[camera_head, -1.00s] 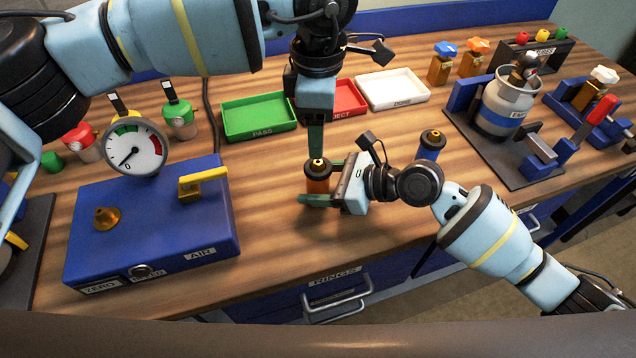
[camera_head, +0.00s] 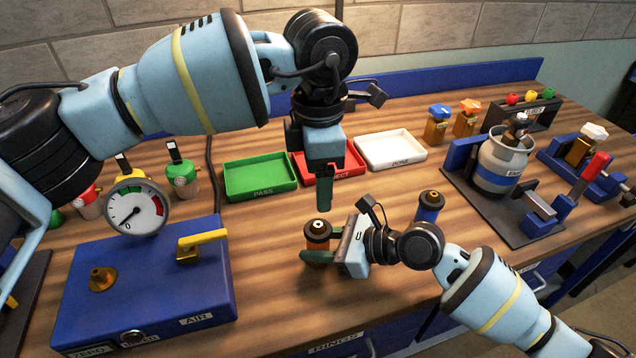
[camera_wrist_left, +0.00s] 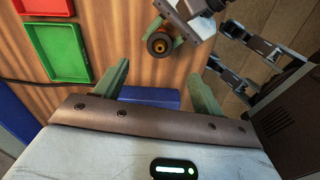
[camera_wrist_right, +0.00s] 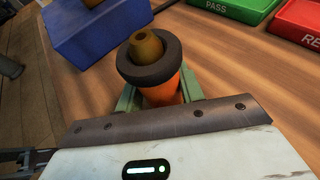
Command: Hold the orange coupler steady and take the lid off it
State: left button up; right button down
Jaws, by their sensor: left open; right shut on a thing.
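The orange coupler (camera_head: 318,258) stands upright on the wooden bench, with a black ring and brass nub on top. I cannot tell which of these top parts is the lid. My right gripper (camera_wrist_right: 158,98) is shut around the coupler's orange body, below the black ring. My left gripper (camera_head: 324,208) points down just above and behind the coupler, apart from it. In the left wrist view the left fingers are spread and empty. The coupler top (camera_wrist_left: 160,43) lies beyond the fingertips there.
A blue coupler (camera_head: 429,208) stands right of the right gripper. Green (camera_head: 262,190), red (camera_head: 338,176) and white (camera_head: 391,151) trays lie behind.

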aim_at(318, 223)
pick_arm(q)
jog(key=shift+n, duration=0.8)
notch_tip(318, 223, down, 11)
jog(key=shift+r, duration=0.2)
jog(key=c, duration=1.1)
jog(key=shift+r, duration=0.1)
jog(key=shift+c, duration=0.2)
jog(key=shift+r, duration=0.35)
jog(key=shift+r, duration=0.75)
jog(key=shift+r, duration=0.15)
